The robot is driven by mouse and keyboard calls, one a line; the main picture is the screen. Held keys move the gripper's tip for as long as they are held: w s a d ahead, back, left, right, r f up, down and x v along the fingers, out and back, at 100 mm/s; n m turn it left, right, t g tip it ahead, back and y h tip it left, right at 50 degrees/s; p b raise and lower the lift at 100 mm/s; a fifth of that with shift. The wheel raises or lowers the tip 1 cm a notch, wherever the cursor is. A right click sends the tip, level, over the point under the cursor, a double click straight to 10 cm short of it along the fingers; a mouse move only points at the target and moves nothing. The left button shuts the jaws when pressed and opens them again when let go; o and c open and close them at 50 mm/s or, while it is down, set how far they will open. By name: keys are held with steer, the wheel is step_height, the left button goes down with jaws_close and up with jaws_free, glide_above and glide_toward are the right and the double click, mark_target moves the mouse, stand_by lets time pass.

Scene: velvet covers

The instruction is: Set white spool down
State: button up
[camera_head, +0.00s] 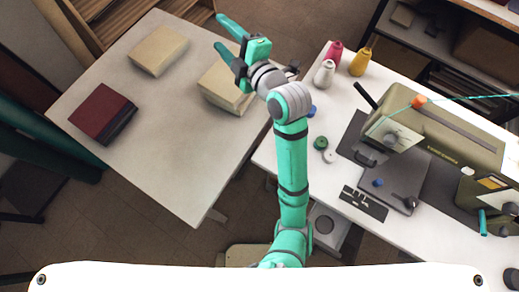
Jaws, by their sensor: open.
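A white cone-shaped spool (324,73) stands upright at the back left corner of the sewing table (283,150). A small flat white spool (330,156) lies nearer the front on the same table. My gripper (220,32) is left of the cone spool, over the far edge of the grey table (185,165). Its two teal fingers are apart and point to the upper left. Nothing shows between them. My gripper is well apart from both white spools.
A red spool (335,51) and a yellow spool (360,61) stand beside the white cone. A green spool (320,143) and a blue spool (311,111) lie nearby. A sewing machine (440,130) fills the right. Cream book (158,50), maroon book (100,112), beige book (222,90) lie on the grey table.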

steer(key=s+d+f+m+t+h, duration=0.3)
steer(key=s+f+m+h, duration=0.7)
steer(key=s+f+m, duration=0.85)
steer(key=s+d+f+m, duration=0.1)
steer(key=s+d+f, duration=0.1)
steer(key=s, duration=0.8)
steer(key=s+d+f+m+g, duration=0.1)
steer(key=s+d+m, duration=0.1)
steer(key=s, duration=0.8)
steer(key=shift+s+d+f, duration=0.2)
steer(key=shift+d+f, duration=0.2)
steer(key=shift+d, duration=0.5)
